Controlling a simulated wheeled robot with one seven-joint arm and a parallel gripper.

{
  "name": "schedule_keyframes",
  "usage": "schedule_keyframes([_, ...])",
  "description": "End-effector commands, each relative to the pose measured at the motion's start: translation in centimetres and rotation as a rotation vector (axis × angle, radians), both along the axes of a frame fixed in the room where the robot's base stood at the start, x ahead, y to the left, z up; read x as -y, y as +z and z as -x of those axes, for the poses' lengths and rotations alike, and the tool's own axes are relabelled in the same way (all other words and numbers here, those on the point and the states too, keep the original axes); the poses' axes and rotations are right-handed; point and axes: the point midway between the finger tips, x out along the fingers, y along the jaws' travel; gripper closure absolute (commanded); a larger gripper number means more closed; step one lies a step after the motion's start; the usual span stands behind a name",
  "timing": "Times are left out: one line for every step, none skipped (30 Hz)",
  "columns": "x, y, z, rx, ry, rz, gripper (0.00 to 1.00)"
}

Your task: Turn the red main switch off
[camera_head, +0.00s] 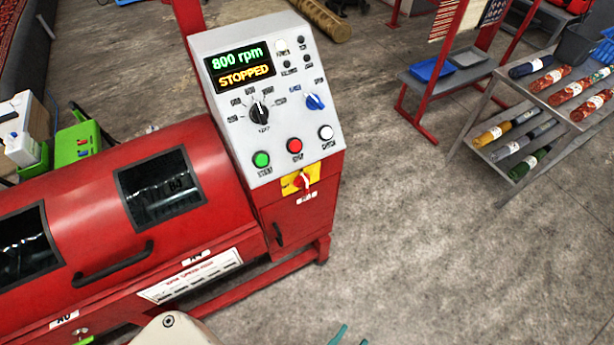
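The red main switch (301,182) is a rotary knob on a yellow plate (313,172), low on the front of the red machine's control cabinet, below the red stop button (294,146). Its exact turn position is too small to read for certain. The display (240,67) above reads "800 rpm" and "STOPPED". My gripper (351,339) shows only as two teal fingertips at the bottom edge, apart from each other with floor between them. It is below and to the right of the switch, touching nothing that I can see. The rest of it is out of view.
The red machine drum (100,215) with windows and a handle fills the left. A cabinet door (300,215) is under the switch. Concrete floor (430,230) right of the cabinet is clear.

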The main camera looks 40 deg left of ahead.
Motion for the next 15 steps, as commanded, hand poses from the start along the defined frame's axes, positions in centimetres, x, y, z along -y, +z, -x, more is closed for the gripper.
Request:
schedule_keyframes([-0.3,-0.2,-1.2,0.049,0.016,-0.004,0.69])
schedule_keyframes([-0.5,-0.3,-1.9,0.078,0.029,-0.010,0.69])
schedule_keyframes([-0.9,-0.3,-2.9,0.122,0.051,-0.017,0.69])
schedule_keyframes([-1.2,-0.4,-3.7,0.155,0.070,-0.025,0.69])
schedule_keyframes([-1.7,-0.4,-4.5,0.187,0.090,-0.033,0.69])
schedule_keyframes([-2.3,-0.5,-5.5,0.230,0.122,-0.044,0.69])
schedule_keyframes([-2.8,-0.6,-6.3,0.259,0.145,-0.053,0.69])
schedule_keyframes([-3.3,-0.6,-7.0,0.288,0.170,-0.062,0.69])
schedule_keyframes([-4.1,-0.6,-8.0,0.325,0.206,-0.077,0.69])
schedule_keyframes([-4.7,-0.7,-8.7,0.352,0.236,-0.086,0.69])
schedule_keyframes([-5.4,-0.7,-9.4,0.376,0.266,-0.096,0.69])
schedule_keyframes([-6.2,-0.8,-10.4,0.409,0.307,-0.109,0.69])
schedule_keyframes([-6.9,-0.9,-11.1,0.431,0.338,-0.119,0.69])
schedule_keyframes([-7.5,-0.9,-11.8,0.451,0.370,-0.130,0.69])
schedule_keyframes([-8.4,-1.0,-12.7,0.476,0.416,-0.143,0.69])
